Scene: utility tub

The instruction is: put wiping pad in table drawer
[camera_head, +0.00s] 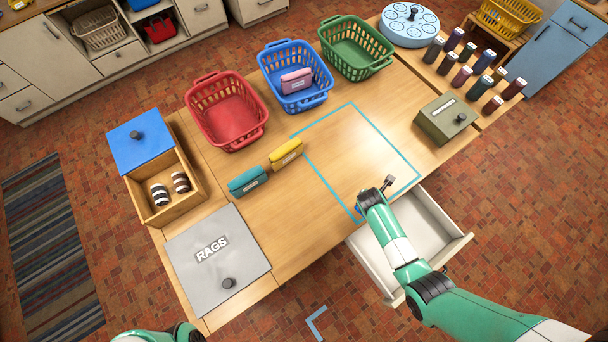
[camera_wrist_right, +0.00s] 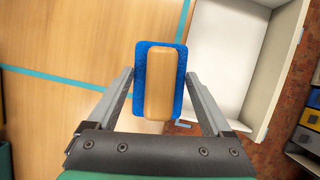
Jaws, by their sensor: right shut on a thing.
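The wiping pad (camera_wrist_right: 177,60) is blue with a wooden back and shows between the fingers of my right gripper (camera_wrist_right: 157,80) in the right wrist view. My right gripper is shut on it above the wooden table top, near the table's front edge. In the head view only a blue bit of the pad (camera_head: 358,209) shows; my arm hides the rest. The table drawer (camera_head: 436,222) is pulled out, white inside, with my right forearm across it. It also shows in the right wrist view (camera_wrist_right: 262,60), to the right of the pad. My left gripper is out of view.
A teal tape outline (camera_head: 318,174) marks the table top. Yellow (camera_head: 286,153) and teal (camera_head: 247,181) packs lie left of it. Red (camera_head: 226,111), blue (camera_head: 294,77) and green (camera_head: 355,48) baskets stand behind. An olive box (camera_head: 446,119) stands right; a grey RAGS lid (camera_head: 217,262) is front left.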

